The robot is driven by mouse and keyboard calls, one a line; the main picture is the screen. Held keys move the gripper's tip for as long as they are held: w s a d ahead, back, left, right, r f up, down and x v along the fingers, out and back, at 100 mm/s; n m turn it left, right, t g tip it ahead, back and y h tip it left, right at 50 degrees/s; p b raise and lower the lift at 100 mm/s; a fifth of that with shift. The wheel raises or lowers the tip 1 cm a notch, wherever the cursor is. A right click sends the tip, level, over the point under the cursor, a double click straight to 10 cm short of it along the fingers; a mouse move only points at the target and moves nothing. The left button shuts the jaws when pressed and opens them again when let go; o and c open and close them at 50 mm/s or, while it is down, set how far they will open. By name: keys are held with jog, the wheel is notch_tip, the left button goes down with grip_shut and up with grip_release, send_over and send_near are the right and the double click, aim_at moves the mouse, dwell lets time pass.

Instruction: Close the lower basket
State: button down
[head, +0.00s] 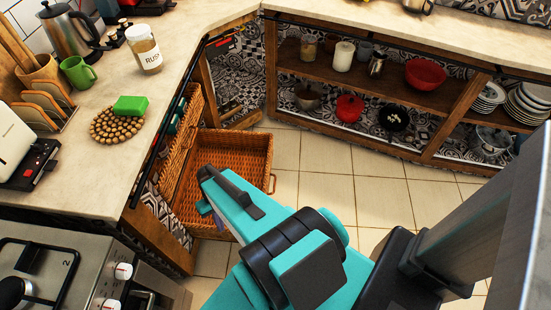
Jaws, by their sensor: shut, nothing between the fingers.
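The lower basket (245,147), woven brown wicker, is pulled out from under the left counter and stands open over the tiled floor. Its inside looks empty where I see it. It has a small handle on its right side. Another wicker basket (187,120) sits above it, close to the counter front. My teal arm reaches in from the lower right and covers the lower basket's front right part. My gripper (204,207) is at the arm's far end, over the lower basket, shut and empty. Its fingertips are mostly hidden, so I cannot tell whether it touches the basket.
The left counter (95,185) has a black rail along its edge, close to the baskets. A stove (55,265) with knobs is at the lower left. Open shelves (390,90) with pots and dishes line the back. The tiled floor (330,180) right of the basket is clear.

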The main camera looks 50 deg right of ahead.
jog(key=w+d+f+m+t+b, duration=0.1)
jog(key=w+d+f+t+b, duration=0.1)
jog(key=w+d+f+b, duration=0.3)
jog(key=w+d+m+t+b, duration=0.1)
jog(key=w+d+b, duration=0.1)
jog(key=d+b, duration=0.35)
jog(key=d+f+m+t+b, duration=0.1)
jog(key=d+b, duration=0.3)
jog(key=d, duration=0.5)
jog(key=d+m+t+b, duration=0.1)
jog(key=d+b, duration=0.3)
jog(key=d, duration=0.5)
jog(key=d+f+m+t+h+b, duration=0.1)
jog(key=d+t+b, duration=0.2)
jog(key=d, duration=0.6)
jog(key=shift+s+d+f+m+b, duration=0.15)
jog(key=shift+d+f+m+b, duration=0.2)
jog(key=shift+b, duration=0.35)
jog(key=s+d+m+t+h+b, duration=0.1)
jog(key=s+d+b, duration=0.2)
jog(key=d, duration=0.3)
jog(key=s+d+r+t+h+b, duration=0.1)
jog(key=s+d+b, duration=0.2)
jog(key=d, duration=0.3)
jog(key=shift+d+r+m+h, duration=0.25)
jog(key=shift+r+m+h, duration=0.05)
jog(key=shift+m, duration=0.05)
